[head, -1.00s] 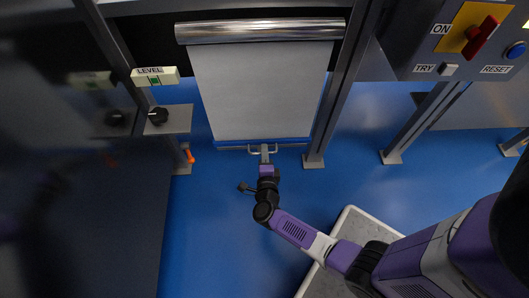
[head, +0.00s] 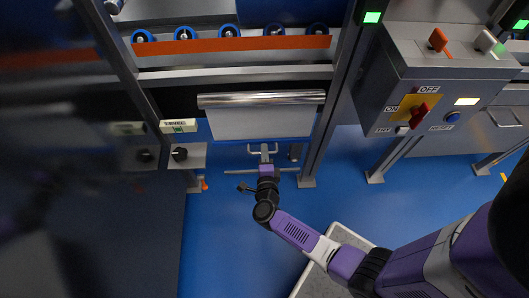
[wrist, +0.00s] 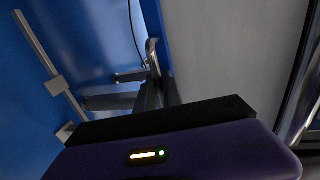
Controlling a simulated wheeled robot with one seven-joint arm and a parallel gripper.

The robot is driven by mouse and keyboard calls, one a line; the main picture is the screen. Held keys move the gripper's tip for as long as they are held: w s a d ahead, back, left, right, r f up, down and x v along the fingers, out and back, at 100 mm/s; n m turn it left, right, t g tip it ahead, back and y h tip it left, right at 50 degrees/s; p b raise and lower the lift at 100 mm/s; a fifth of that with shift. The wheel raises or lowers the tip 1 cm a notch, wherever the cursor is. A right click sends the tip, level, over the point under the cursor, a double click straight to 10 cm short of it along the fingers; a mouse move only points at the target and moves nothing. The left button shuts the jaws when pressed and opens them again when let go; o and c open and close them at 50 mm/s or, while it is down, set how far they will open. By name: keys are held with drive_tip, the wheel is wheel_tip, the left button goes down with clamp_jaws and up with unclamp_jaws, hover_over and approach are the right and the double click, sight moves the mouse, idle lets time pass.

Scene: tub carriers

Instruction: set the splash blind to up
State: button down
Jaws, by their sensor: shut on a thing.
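The splash blind (head: 261,123) is a pale sheet hanging from a shiny silver roller (head: 260,98) in a grey frame. A short length of it shows below the roller. Its metal handle (head: 262,151) is at the lower edge. My gripper (head: 265,157) is shut on the handle. In the wrist view, the handle (wrist: 153,58) is between the fingers, with the blind's sheet (wrist: 225,55) to the right. The fingers partly hide the handle.
A LEVEL label (head: 178,126) and black knob (head: 180,154) are left of the frame. A control box (head: 440,80) with a red switch (head: 419,112) stands right. Blue rollers (head: 229,31) and an orange strip (head: 235,48) are above. Blue floor (head: 225,225) lies in front.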

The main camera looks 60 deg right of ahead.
wheel_tip(320, 180, up, 18)
drive_tip(key=p, duration=1.4)
drive_tip(key=shift+f+p, duration=0.25)
drive_tip(key=shift+p, duration=0.05)
drive_tip(key=c, duration=1.5)
unclamp_jaws()
drive_tip(key=shift+r, duration=0.15)
drive_tip(key=shift+s+a, duration=0.1)
drive_tip(key=v, duration=0.7)
drive_tip(key=shift+a, duration=0.25)
drive_tip(key=shift+s, duration=0.15)
